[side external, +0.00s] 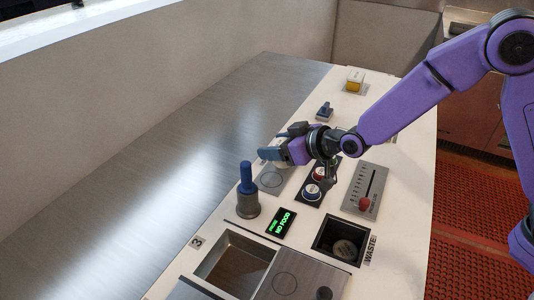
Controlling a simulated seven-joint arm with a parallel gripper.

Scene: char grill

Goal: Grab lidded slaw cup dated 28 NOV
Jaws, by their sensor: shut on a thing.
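My gripper (276,153) is left of the middle in the side external view, above a grey plate with a circle mark (271,180). It is shut on a small pale thing (279,142), mostly hidden by the fingers; I cannot tell if this is a slaw cup, and no date can be read on it. A round grey-brown thing with faint marks, perhaps a lid (345,249), lies in the dark square opening (324,240) labelled WASTE. Its marks are too small to read.
A blue-handled grey cylinder (248,192) stands left of my gripper. A green-lit NO FOOD display (282,222), red and blue buttons (315,182) and a red-knobbed slider panel (365,190) are nearby. A yellow-fronted block (354,81) is at the far end. The steel surface (150,170) is clear.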

